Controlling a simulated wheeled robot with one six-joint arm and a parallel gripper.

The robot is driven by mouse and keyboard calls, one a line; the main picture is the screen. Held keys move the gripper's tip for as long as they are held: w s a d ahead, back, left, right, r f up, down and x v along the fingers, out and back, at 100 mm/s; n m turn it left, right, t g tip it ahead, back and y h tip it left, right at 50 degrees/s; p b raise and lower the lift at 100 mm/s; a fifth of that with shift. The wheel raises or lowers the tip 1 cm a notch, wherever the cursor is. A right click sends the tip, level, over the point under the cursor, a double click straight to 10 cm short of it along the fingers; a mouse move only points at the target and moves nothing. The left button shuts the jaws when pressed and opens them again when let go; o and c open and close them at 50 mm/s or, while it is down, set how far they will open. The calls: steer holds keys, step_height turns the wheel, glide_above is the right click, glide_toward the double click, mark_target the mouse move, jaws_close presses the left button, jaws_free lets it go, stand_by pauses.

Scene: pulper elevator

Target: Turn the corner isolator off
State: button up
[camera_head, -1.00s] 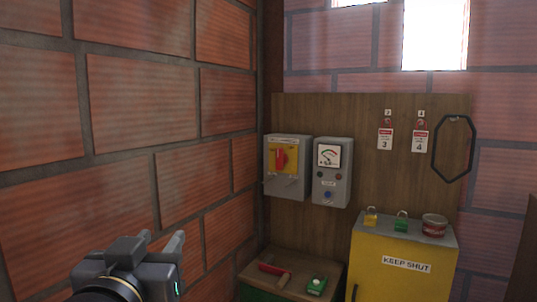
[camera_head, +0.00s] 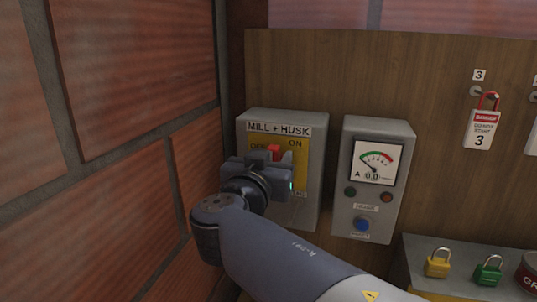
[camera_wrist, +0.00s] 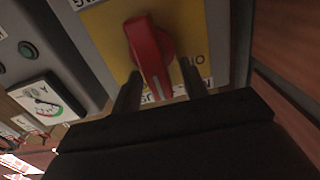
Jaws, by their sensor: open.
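The corner isolator (camera_head: 311,187) is a grey box labelled MILL + HUSK on the wooden board, with a yellow plate marked OFF at left and ON at right. Its red handle (camera_head: 274,152) is mostly hidden behind my gripper (camera_head: 268,167) in the head view. In the wrist view the red handle (camera_wrist: 149,55) stands over the yellow plate, its white-lined end between the two fingers of my gripper (camera_wrist: 158,88). My gripper is open around the handle's end. I cannot tell whether either finger touches it.
A grey meter box (camera_head: 348,205) with a dial, two lamps and a blue button hangs close on the right. Yellow (camera_head: 437,266) and green (camera_head: 487,273) padlocks sit on a cabinet top. A brick wall (camera_head: 110,100) is close on the left.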

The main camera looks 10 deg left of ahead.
steer(key=shift+w+d+r, duration=0.1)
steer(key=shift+w+d, duration=0.05)
steer(key=shift+w, duration=0.2)
